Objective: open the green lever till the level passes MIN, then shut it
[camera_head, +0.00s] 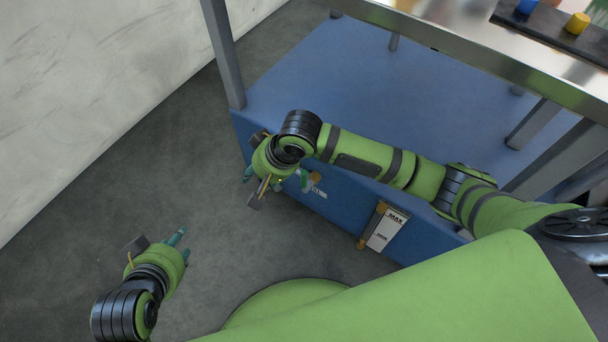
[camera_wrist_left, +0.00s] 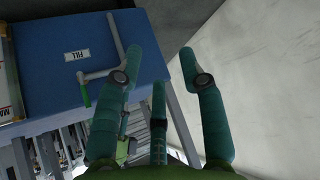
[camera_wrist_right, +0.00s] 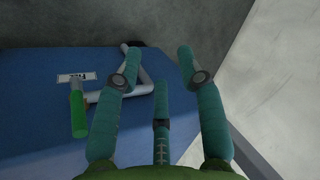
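The green lever (camera_head: 304,180) hangs on the front of the blue cabinet (camera_head: 340,205), below the grey pipe and beside the FILL label (camera_head: 319,192). In the right wrist view the green handle (camera_wrist_right: 78,115) points down, left of my fingers. My right gripper (camera_head: 262,182) is open and empty by the pipe end, apart from the handle. My left gripper (camera_head: 181,244) is open and empty over the floor, away from the cabinet; its view also shows the lever (camera_wrist_left: 85,95). The level gauge (camera_head: 386,231) has MAX near its top; I cannot make out any liquid level.
A pale wall (camera_head: 90,90) is at the left. The grey floor (camera_head: 150,180) between wall and cabinet is clear.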

